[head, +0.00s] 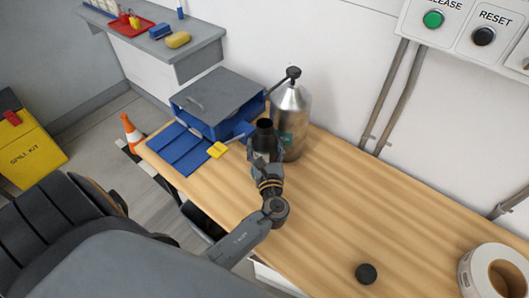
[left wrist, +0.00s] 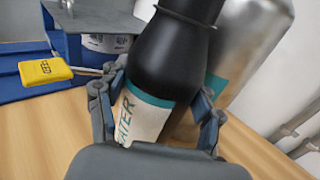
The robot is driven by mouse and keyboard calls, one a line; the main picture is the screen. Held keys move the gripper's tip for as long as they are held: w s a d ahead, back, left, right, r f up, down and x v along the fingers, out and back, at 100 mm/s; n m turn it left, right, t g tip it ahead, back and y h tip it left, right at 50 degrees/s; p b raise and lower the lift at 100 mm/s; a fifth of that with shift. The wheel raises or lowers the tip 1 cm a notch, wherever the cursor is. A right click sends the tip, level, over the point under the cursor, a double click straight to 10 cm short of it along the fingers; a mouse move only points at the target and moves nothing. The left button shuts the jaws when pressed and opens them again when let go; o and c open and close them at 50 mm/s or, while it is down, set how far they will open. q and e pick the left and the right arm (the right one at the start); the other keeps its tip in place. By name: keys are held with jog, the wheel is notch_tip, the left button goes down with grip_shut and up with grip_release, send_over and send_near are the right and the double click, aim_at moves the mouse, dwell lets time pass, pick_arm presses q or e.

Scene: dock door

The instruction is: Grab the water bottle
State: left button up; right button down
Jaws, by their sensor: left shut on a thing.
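The water bottle (head: 265,133) is black, with a white and teal label whose letters "ATER" show in the left wrist view. It also shows large in the left wrist view (left wrist: 170,60). My left gripper (head: 265,152) is around the bottle's body, with one finger on each side, shut on it. The bottle's top looks open and dark in the head view. Its base is hidden by my gripper, so I cannot tell whether it touches the wooden table (head: 330,210). My right gripper is not in view.
A silver canister (head: 291,115) with a black spout stands close behind the bottle. A blue box (head: 215,105) with its front flap down is to the left, with a yellow tag (head: 217,150) near it. A black disc (head: 366,273) and a tape roll (head: 494,272) lie front right. The table's middle is clear.

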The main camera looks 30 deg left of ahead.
pick_arm(q)
jog(key=shift+r, duration=1)
jog(key=s+r, duration=1.1)
jog(key=s, duration=0.3)
jog(key=shift+d, duration=0.3)
